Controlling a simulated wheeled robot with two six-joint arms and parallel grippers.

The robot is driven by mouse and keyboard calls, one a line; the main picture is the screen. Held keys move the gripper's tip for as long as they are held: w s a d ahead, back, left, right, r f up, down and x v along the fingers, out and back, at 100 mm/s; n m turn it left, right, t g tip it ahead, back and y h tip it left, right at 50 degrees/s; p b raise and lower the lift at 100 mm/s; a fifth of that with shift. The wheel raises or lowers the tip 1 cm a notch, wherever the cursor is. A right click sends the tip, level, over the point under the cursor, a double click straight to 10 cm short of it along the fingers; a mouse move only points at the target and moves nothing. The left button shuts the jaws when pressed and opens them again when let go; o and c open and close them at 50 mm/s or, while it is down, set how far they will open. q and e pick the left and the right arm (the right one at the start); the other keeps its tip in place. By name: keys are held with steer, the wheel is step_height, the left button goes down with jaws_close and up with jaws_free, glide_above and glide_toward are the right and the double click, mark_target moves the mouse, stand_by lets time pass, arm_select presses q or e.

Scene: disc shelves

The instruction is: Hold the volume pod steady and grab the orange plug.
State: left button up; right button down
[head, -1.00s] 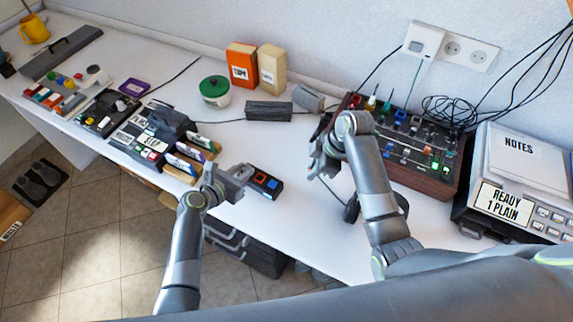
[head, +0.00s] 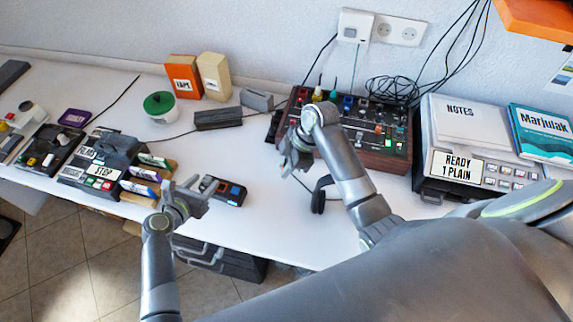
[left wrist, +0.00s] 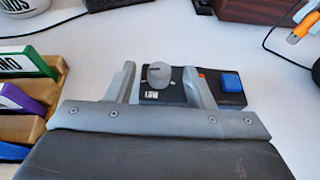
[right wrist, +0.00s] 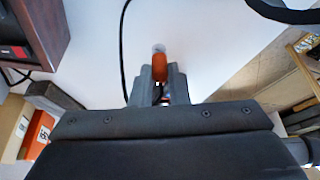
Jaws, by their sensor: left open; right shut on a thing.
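The volume pod (head: 231,193), a small black box with a blue button, lies on the white table near its front edge. In the left wrist view the pod (left wrist: 177,97) shows a grey knob, a label and a bit of orange partly behind a finger. My left gripper (head: 197,190) is open, its fingers (left wrist: 160,80) on either side of the knob; I cannot tell if they touch. My right gripper (head: 290,160) is shut on the orange plug (right wrist: 160,66), above the table. The plug also shows at the upper right of the left wrist view (left wrist: 299,30).
A mixer (head: 378,150) stands behind my right gripper, headphones (head: 319,194) to its right. A rack of coloured cases (head: 147,185) is left of the pod. Dark cables run across the table.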

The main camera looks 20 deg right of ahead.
arm_select(q)
steer(key=shift+a, duration=0.1)
steer(key=v, duration=1.2)
